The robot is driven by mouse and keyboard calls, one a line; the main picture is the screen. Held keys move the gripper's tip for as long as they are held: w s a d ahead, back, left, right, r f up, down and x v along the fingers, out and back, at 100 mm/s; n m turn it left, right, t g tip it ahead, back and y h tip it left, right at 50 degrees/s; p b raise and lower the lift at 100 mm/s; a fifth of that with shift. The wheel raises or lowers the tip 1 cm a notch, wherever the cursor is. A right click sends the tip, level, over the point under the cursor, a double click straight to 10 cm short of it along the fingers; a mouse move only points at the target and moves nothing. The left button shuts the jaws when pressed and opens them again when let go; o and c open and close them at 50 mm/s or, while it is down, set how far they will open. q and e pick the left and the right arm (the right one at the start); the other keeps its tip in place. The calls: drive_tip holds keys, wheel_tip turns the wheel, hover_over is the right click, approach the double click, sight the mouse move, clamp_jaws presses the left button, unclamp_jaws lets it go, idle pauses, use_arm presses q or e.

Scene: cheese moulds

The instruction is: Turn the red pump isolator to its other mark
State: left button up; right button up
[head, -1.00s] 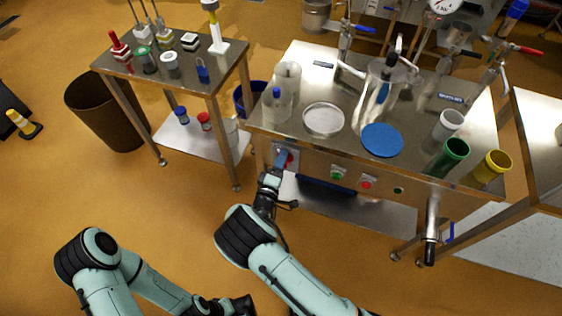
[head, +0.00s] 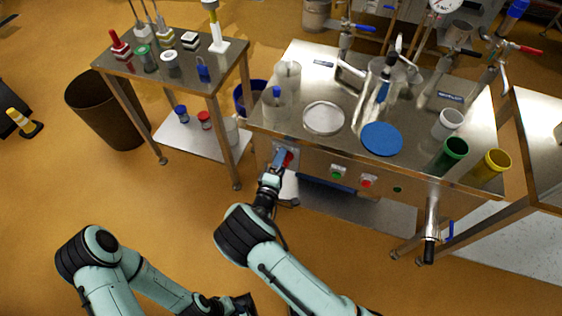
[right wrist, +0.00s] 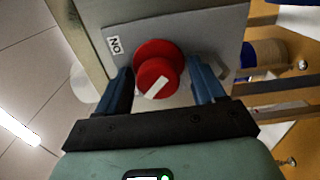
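The red pump isolator (right wrist: 160,68) is a round red knob with a white bar on its face, mounted on a grey plate (right wrist: 205,35). An "ON" label (right wrist: 115,45) is on the plate at the knob's upper left. The bar slants on the lower part of the face. My right gripper (right wrist: 163,88) is open, its two blue fingers on either side of the knob, with gaps visible. In the head view the right gripper (head: 281,160) is at the bench's front panel and partly hides the red knob (head: 289,158). My left gripper (head: 243,305) is low at the bottom edge, its fingers unclear.
On the same front panel, a green button (head: 337,174) and a red button (head: 367,182) are to the right. The steel bench top (head: 310,87) holds a blue disc (head: 381,139), a clear dish (head: 323,118) and several cups. A side table (head: 130,72) stands at left.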

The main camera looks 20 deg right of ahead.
drive_tip(key=v, duration=1.3)
drive_tip(key=shift+s, duration=0.2)
drive_tip(key=shift+a, duration=0.15)
drive_tip(key=s+d+f+m+g+y+p, duration=0.25)
drive_tip(key=s+d+f+g, duration=0.2)
drive_tip(key=f, duration=0.25)
drive_tip(key=s+d+f+m+g+y+p, duration=0.1)
drive_tip(key=s+d+f+m+g+y, duration=0.3)
drive_tip(key=f, duration=0.3)
use_arm(q)
wheel_tip(320, 180, up, 8)
drive_tip(key=w+p, duration=0.2)
drive_tip(key=p, duration=0.2)
drive_tip(key=shift+w, duration=0.2)
use_arm(e)
drive_tip(key=s+a+r+m+g+y, duration=0.2)
drive_tip(key=s+m+g+y, duration=0.5)
drive_tip(key=s, duration=1)
drive_tip(key=shift+r+m, duration=0.45)
drive_tip(key=shift+m, duration=0.5)
